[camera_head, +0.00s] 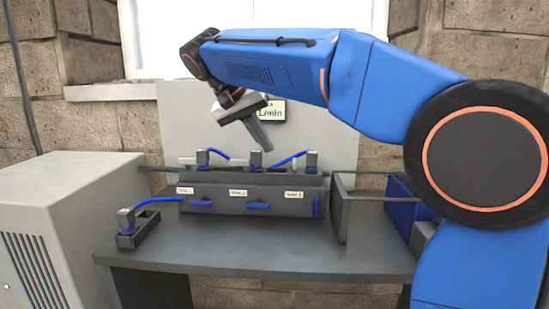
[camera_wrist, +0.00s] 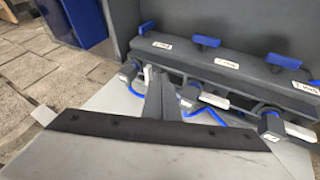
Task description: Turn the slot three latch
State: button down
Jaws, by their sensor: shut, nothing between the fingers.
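A dark grey slot block (camera_head: 225,208) sits on the table with three white labels and a blue latch under each. The slot three latch (camera_head: 316,207), at the right end, stands upright; it shows end-on in the wrist view (camera_wrist: 147,28). The middle latch (camera_head: 258,205) and left latch (camera_head: 201,203) lie level. The label print is too small to read surely. My gripper (camera_head: 267,146) is shut and empty, tilted above the block's back, behind and above the right-hand connectors. In the wrist view its fingertips (camera_wrist: 153,72) overlap the block's rear edge, apart from every latch.
Grey connectors (camera_head: 311,160) with blue cables stand along the block's top. A loose connector in a small dark holder (camera_head: 132,234) is at the table's left. A grey upright plate (camera_head: 341,210) stands right of the block, near a blue bin (camera_head: 400,200). The table front (camera_head: 250,255) is clear.

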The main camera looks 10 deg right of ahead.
jog(key=w+a+r, duration=0.1)
jog(key=w+a, duration=0.1)
jog(key=a, duration=0.1)
send_near(292, 172)
jog(key=shift+m+h, duration=0.3)
jog(key=w+a+f, duration=0.2)
jog(key=f, duration=0.1)
jog(key=shift+w, duration=0.15)
jog(key=d, duration=0.3)
jog(key=shift+s+f, duration=0.3)
jog(key=shift+s, duration=0.05)
jog(key=shift+s+d, duration=0.2)
jog(key=shift+d, duration=0.35)
